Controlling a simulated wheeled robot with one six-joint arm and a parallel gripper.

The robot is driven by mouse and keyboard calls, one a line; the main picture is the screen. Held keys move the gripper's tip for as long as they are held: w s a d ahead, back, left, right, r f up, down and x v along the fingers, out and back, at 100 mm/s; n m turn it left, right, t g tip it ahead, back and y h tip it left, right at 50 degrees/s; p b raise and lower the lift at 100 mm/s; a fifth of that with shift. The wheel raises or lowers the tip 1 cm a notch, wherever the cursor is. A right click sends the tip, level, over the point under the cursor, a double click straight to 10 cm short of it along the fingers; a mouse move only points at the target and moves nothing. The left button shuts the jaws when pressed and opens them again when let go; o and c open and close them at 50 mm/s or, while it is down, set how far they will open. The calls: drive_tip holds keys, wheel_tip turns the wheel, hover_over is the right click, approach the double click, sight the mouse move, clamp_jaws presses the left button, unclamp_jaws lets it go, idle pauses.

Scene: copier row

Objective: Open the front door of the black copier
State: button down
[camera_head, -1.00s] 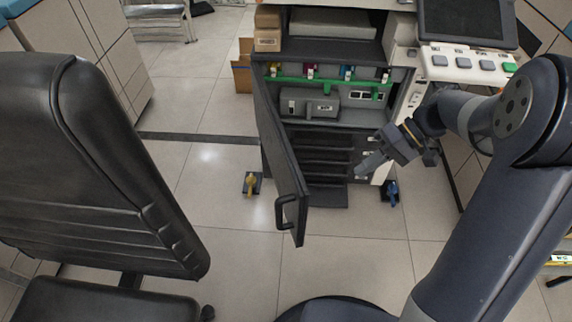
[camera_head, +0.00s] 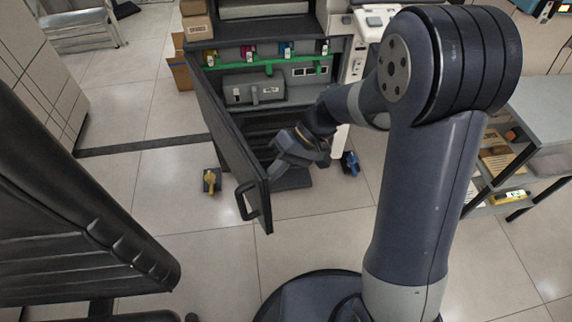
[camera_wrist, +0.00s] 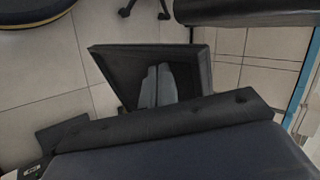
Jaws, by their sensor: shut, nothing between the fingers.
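The black copier (camera_head: 348,62) stands at the top centre of the head view with its inside showing. Its front door (camera_head: 228,140) is hinged on the left and swung well out towards me. The door's loop handle (camera_head: 244,202) is on the outer face, near the free edge. My gripper (camera_head: 275,170) is shut and empty on the inner side of the door, close to the free edge. In the wrist view the closed fingers (camera_wrist: 158,86) lie in front of the dark door panel (camera_wrist: 118,68). I cannot tell whether they touch it.
A black office chair (camera_head: 75,205) stands at the left. A yellow-topped caster (camera_head: 210,180) and a blue one (camera_head: 351,162) are on the floor near the copier. Cardboard boxes (camera_head: 196,22) stand left of the copier. A shelf unit (camera_head: 545,105) is at the right.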

drive_tip(key=shift+s+a, duration=0.15)
drive_tip(key=s+a+m+t+b, duration=0.1)
drive_tip(key=s+a, duration=0.2)
drive_tip(key=a, duration=0.3)
drive_tip(key=s+a+m+t+y+b, duration=0.1)
drive_tip(key=s+a+m, duration=0.1)
drive_tip(key=s+a, duration=0.2)
drive_tip(key=shift+a+b, duration=0.35)
drive_tip(key=shift+a, duration=0.85)
